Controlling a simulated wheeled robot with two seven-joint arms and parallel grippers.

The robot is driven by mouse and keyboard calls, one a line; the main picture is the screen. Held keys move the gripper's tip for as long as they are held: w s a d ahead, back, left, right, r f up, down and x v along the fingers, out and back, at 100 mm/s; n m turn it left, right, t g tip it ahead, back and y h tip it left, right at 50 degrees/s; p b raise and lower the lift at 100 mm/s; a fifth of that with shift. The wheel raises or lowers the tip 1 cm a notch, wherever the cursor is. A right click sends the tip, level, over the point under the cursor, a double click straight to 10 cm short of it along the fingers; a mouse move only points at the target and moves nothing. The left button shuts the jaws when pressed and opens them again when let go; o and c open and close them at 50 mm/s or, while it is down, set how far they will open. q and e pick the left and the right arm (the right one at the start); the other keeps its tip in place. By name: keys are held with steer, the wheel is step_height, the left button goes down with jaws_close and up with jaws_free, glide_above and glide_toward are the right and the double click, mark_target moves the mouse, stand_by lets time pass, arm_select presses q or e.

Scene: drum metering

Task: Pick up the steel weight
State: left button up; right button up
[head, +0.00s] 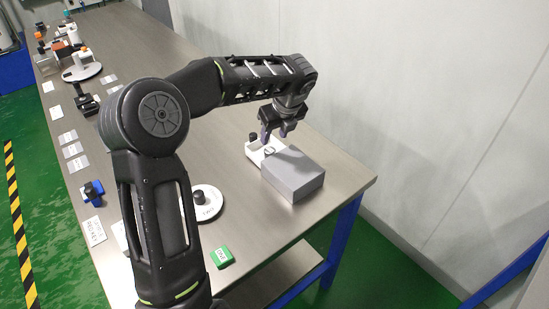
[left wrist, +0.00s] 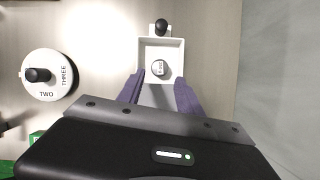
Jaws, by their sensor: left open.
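The steel weight (left wrist: 160,68) is a small round metal piece with a marked top. It sits inside a square white tray (left wrist: 145,52) with a black knob (left wrist: 161,28) on its far side. In the head view the white tray (head: 254,153) stands near the table's right edge, and the weight is hard to make out there. My left gripper (head: 276,134) is above the tray. In the left wrist view its two purple fingers (left wrist: 160,90) are open, on either side of the tray's near part, with nothing between them gripped. My right gripper is not in view.
A grey box (head: 296,174) stands right against the tray's near side. A white dial (head: 212,211) with a black knob and a green block (head: 222,257) are to the left. A blue-based knob (head: 93,192) and labels line the left edge. A wall runs along the right.

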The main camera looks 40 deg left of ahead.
mark_target(270, 150)
arm_select(q)
steer(key=shift+w+f, duration=0.15)
steer(key=shift+f, duration=0.2)
steer(key=shift+x, duration=1.3)
steer(key=shift+p+x, duration=0.35)
steer(key=shift+x, duration=2.25)
steer(key=shift+d, duration=0.1)
